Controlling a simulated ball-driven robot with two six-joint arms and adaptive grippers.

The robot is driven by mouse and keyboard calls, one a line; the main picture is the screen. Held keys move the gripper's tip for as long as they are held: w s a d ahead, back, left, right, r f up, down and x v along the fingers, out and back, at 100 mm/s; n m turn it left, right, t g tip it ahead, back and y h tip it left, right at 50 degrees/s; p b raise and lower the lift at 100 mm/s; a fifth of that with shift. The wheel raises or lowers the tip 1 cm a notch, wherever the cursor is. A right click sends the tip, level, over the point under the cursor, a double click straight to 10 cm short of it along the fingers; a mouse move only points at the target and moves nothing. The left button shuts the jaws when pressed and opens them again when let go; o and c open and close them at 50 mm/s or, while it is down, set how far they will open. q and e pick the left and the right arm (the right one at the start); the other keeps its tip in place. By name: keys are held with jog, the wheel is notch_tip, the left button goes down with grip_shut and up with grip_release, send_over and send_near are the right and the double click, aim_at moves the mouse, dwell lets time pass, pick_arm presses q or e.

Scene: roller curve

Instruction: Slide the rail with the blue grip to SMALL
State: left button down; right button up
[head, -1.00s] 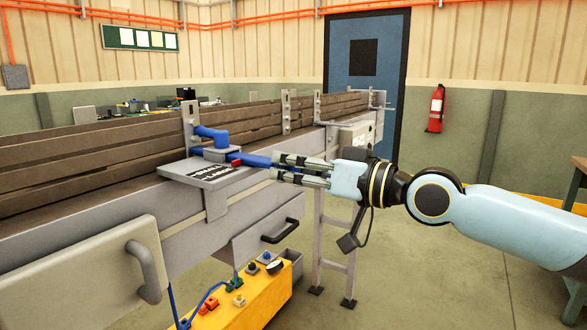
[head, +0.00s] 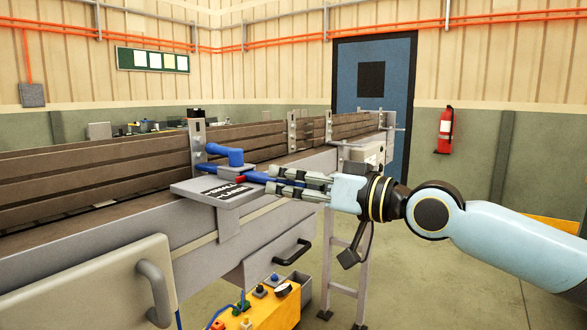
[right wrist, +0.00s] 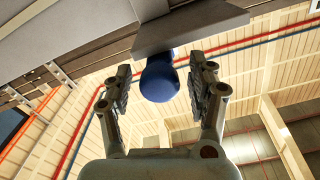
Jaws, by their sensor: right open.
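A grey plate (head: 190,189) with a black label reading SMALL and LARGE sticks out from the side of the conveyor. A red pointer (head: 240,179) sits at the label's far edge, near the word SMALL. A blue L-shaped handle (head: 226,153) rises behind the plate. A blue bar (head: 256,178) runs from the pointer to my right gripper (head: 273,179). My right gripper is open, with its fingers on both sides of the bar's end. In the right wrist view, the rounded blue end (right wrist: 159,82) lies between the spread fingers (right wrist: 160,88), with gaps showing. My left gripper is out of view.
The conveyor (head: 90,230) with brown slatted side rails fills the left. A grey door with a handle (head: 155,290) is at front left. A yellow box (head: 262,312) with buttons stands below. Open floor lies to the right of the conveyor.

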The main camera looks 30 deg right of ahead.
notch_tip(320, 180, up, 10)
jog(key=shift+f, duration=0.1)
dwell(0.8)
